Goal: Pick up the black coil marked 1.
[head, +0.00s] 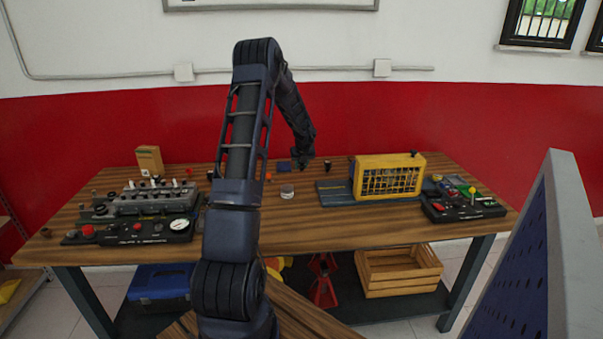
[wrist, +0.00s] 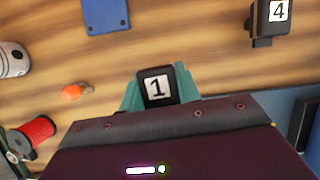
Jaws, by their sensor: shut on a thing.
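The black coil marked 1 (wrist: 157,86) is in the wrist view, its white label with the number facing the camera. My gripper (wrist: 160,92) has its teal fingers on the left and right sides of this coil and is shut on it. The wood grain of the table shows beyond; I cannot tell whether the coil touches the table. In the head view my gripper (head: 303,160) is low over the back middle of the workbench, and the coil cannot be made out there.
A black coil marked 4 (wrist: 268,22) stands at the upper right of the wrist view. A blue plate (wrist: 106,14), an orange piece (wrist: 76,92) and a red spool (wrist: 36,131) lie left. A yellow caged unit (head: 390,178) stands right on the workbench (head: 330,228); an engine trainer (head: 150,200) stands left.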

